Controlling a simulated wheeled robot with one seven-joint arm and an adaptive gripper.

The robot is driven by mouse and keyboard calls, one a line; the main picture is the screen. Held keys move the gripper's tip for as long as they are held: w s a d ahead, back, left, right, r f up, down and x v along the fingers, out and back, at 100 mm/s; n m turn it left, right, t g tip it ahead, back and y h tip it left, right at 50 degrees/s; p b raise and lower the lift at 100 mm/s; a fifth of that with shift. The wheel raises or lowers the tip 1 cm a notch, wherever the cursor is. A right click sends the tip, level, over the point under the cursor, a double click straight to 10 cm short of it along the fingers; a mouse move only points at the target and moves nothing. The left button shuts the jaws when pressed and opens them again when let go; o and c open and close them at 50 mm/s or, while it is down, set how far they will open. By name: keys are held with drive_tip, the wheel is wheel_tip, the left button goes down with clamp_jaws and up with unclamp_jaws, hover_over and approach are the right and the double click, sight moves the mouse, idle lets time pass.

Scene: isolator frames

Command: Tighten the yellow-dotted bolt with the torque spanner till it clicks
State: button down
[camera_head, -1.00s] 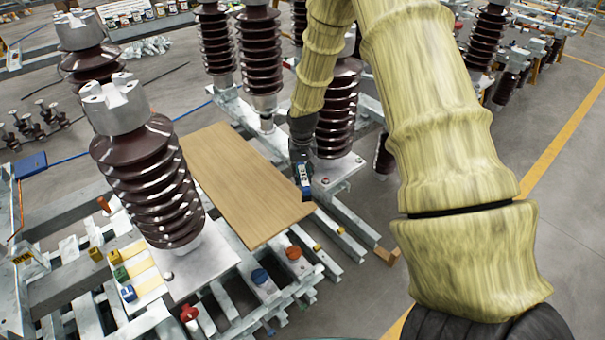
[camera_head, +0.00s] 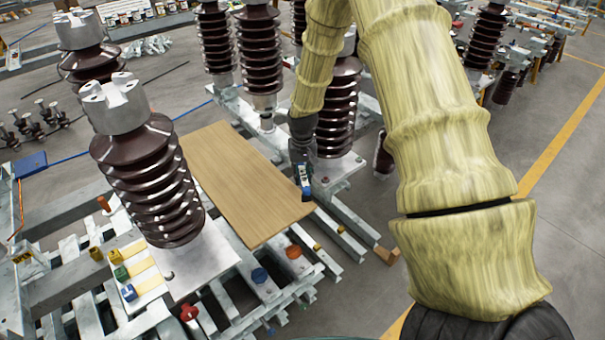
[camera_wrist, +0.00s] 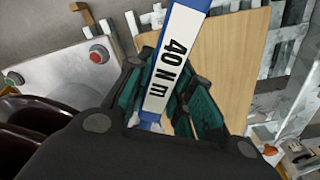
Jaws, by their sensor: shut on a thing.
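My gripper (camera_wrist: 165,115) is shut on the torque spanner (camera_wrist: 172,60), a blue tool with a white label reading "40 N m". In the head view the spanner (camera_head: 305,182) hangs below my wrist, beside the right edge of a wooden board. It is close to the metal base plate (camera_head: 340,171) of a brown insulator. The wrist view shows a red-topped bolt (camera_wrist: 99,54) on a grey plate, apart from the spanner. The spanner's working end is not clearly seen. I cannot make out a bolt with a yellow dot for certain.
The wooden board (camera_head: 235,180) lies across the metal frame. A large ribbed insulator (camera_head: 150,185) stands at left. Orange (camera_head: 293,251), blue (camera_head: 260,275) and red (camera_head: 189,313) caps are in front.

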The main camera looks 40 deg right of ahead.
drive_tip(key=shift+f+b, duration=0.35)
drive_tip(key=shift+f, duration=0.5)
drive_tip(key=shift+w, duration=0.1)
idle(0.5)
drive_tip(key=w+a+m, duration=0.9)
drive_tip(key=w+m, duration=0.3)
drive_tip(key=w, duration=0.1)
drive_tip(key=shift+w, duration=0.25)
idle(1.2)
